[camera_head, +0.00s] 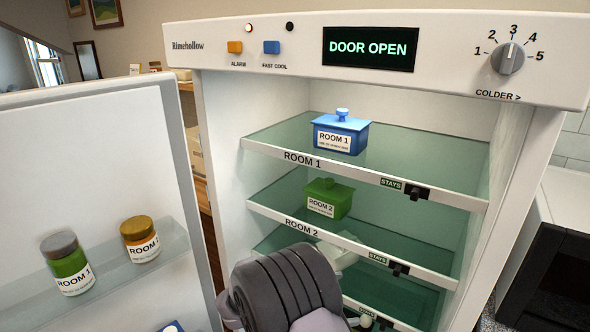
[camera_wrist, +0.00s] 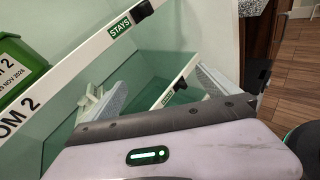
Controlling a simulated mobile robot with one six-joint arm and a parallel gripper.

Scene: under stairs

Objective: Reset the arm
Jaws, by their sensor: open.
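My arm (camera_head: 285,290) reaches up from the bottom of the head view into the open fridge (camera_head: 440,48), in front of the lower shelves. My gripper (camera_wrist: 152,92) shows in the wrist view with its two grey-padded fingers spread apart and nothing between them. It is close to the shelf fronts, below the ROOM 2 shelf edge (camera_wrist: 80,75). I cannot tell whether it touches a shelf. In the head view my arm hides part of the lowest shelf and most of the gripper.
A blue lidded box (camera_head: 340,137) stands on the ROOM 1 shelf and a green lidded box (camera_head: 328,200) on the ROOM 2 shelf. The open door (camera_head: 100,150) at left holds a green jar (camera_head: 68,266) and an orange jar (camera_head: 140,240). The display (camera_head: 368,48) reads DOOR OPEN.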

